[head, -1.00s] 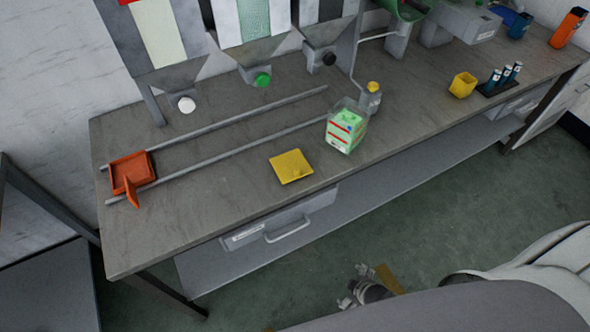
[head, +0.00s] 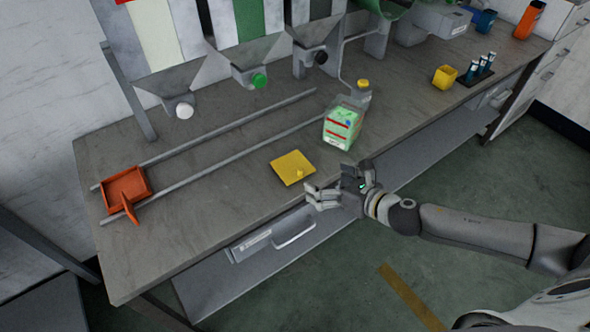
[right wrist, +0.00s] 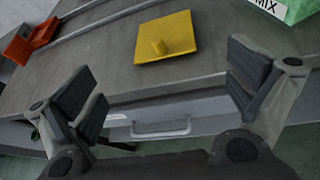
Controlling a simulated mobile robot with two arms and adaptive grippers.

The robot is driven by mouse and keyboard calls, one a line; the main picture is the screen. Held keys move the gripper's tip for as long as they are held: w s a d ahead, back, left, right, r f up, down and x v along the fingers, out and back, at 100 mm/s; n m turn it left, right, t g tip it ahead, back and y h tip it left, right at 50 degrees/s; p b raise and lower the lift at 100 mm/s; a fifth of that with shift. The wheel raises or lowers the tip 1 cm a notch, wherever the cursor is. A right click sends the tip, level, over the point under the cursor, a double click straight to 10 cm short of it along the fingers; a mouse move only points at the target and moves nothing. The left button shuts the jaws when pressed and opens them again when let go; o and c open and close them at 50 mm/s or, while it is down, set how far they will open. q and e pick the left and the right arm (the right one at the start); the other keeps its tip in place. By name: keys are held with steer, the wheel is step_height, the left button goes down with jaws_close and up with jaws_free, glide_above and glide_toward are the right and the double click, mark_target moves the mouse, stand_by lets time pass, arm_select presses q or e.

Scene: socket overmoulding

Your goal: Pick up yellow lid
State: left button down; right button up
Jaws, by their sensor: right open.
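My left gripper does not show.
A green and white box (head: 342,127) stands right of the lid. An orange tray (head: 126,187) sits at the left end of two rails (head: 230,117). A yellow cup (head: 444,77) stands farther right. A drawer with a handle (head: 293,233) is under the bench edge.

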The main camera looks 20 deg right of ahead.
mark_target(301, 169)
steer(key=w+a+n, duration=0.1)
steer(key=w+f+n+p, duration=0.1)
steer(key=shift+w+a+n+y, duration=0.3)
steer(key=shift+w+a, duration=0.05)
steer(key=shift+w, duration=0.05)
steer(key=shift+g, duration=0.3)
steer(key=shift+p+x, duration=0.35)
steer(key=shift+x, duration=2.9)
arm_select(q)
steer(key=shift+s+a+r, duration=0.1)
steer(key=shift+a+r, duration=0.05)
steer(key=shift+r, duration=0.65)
arm_select(e)
steer(key=shift+d, duration=0.15)
steer(key=c, duration=0.8)
steer(key=shift+o, duration=0.2)
